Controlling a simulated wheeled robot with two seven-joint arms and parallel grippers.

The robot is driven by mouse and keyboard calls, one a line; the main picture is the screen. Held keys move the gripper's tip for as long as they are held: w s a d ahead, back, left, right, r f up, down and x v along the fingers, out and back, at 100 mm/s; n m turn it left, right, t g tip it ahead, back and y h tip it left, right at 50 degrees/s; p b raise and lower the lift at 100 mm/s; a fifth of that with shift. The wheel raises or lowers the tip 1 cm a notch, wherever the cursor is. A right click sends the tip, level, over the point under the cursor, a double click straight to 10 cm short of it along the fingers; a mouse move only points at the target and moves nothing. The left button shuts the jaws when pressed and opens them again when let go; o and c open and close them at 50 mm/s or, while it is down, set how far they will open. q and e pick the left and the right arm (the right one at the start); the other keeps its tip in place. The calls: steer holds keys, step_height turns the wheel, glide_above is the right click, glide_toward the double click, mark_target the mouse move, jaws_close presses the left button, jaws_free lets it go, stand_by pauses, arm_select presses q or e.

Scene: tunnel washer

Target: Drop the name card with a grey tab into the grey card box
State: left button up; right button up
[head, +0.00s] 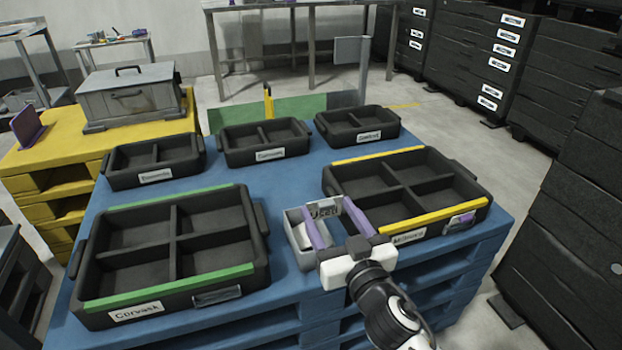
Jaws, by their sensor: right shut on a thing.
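The grey card box (297,243) is a small open box on the blue pallet, between the two large front trays. My right gripper (325,212) comes in from the lower right with its purple fingers over this box. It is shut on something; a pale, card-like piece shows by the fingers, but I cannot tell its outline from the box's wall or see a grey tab. Dark lettering shows between the fingertips; I cannot tell what it is printed on. The fingers and wrist hide part of the box. My left gripper is not in view.
A green-edged tray labelled Corvask (260,225) stands left of the box, a yellow-edged tray (480,190) right. The yellow-edged tray's front holds a purple-tabbed card (462,220). Three smaller black trays line the back. A grey lidded case (130,95) stands on the yellow pallet.

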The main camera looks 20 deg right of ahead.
mark_target(324, 200)
steer(key=w, duration=0.4)
steer(key=w+r, duration=0.1)
steer(key=w, duration=0.1)
steer(key=shift+w+a+p, duration=0.1)
steer(key=shift+p, duration=0.3)
arm_select(q)
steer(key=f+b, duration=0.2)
steer(key=b, duration=0.3)
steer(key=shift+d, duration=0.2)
arm_select(e)
steer(key=f, duration=0.6)
steer(key=shift+w, duration=0.2)
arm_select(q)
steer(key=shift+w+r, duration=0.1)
arm_select(e)
steer(key=o, duration=1.1)
steer(key=s, duration=1)
steer(key=shift+s+d+r, duration=0.1)
steer(key=shift+s+d, duration=0.05)
steer(key=shift+d, duration=0.05)
